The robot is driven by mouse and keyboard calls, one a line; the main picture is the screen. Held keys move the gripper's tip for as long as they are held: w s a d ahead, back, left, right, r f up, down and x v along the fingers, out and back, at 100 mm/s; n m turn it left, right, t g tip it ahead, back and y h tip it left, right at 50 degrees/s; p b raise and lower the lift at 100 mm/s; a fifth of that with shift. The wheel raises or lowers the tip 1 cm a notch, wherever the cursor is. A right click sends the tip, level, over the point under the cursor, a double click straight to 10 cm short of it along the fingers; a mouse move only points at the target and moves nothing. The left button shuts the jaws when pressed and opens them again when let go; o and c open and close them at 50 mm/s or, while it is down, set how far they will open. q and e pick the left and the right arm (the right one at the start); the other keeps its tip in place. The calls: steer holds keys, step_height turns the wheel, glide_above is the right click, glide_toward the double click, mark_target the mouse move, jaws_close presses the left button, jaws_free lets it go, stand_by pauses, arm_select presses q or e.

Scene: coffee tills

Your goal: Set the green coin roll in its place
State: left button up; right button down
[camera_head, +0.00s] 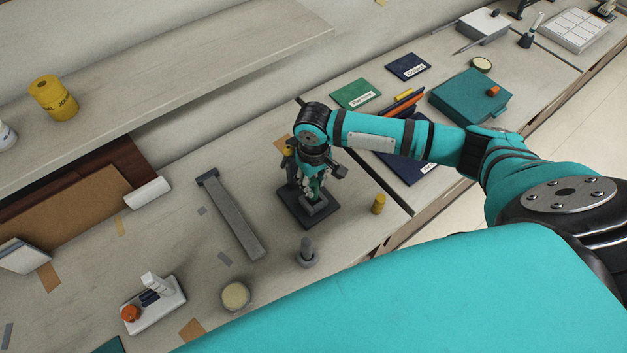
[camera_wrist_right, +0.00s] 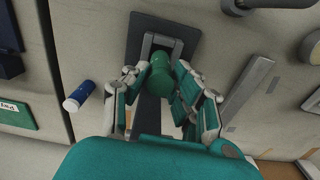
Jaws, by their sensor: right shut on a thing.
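My right gripper (camera_head: 312,190) points down over a dark base plate (camera_head: 291,208) with a grey holder on it. In the right wrist view the fingers (camera_wrist_right: 158,82) are shut on the green coin roll (camera_wrist_right: 158,72), one on each side. The roll's far end lies over or at the grey holder (camera_wrist_right: 172,42) on the dark plate (camera_wrist_right: 135,38). I cannot tell whether the roll touches the holder. In the head view the roll is mostly hidden by the gripper. My left gripper is not in view.
A long grey bar (camera_head: 235,215) lies left of the plate. A teal box (camera_head: 465,97) is farther right.

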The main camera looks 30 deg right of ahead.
steer(key=shift+f, duration=0.15)
steer(key=shift+f+b, duration=0.6)
steer(key=shift+f, duration=1.25)
steer(key=c, duration=1)
jaws_free()
step_height(320, 180, up, 12)
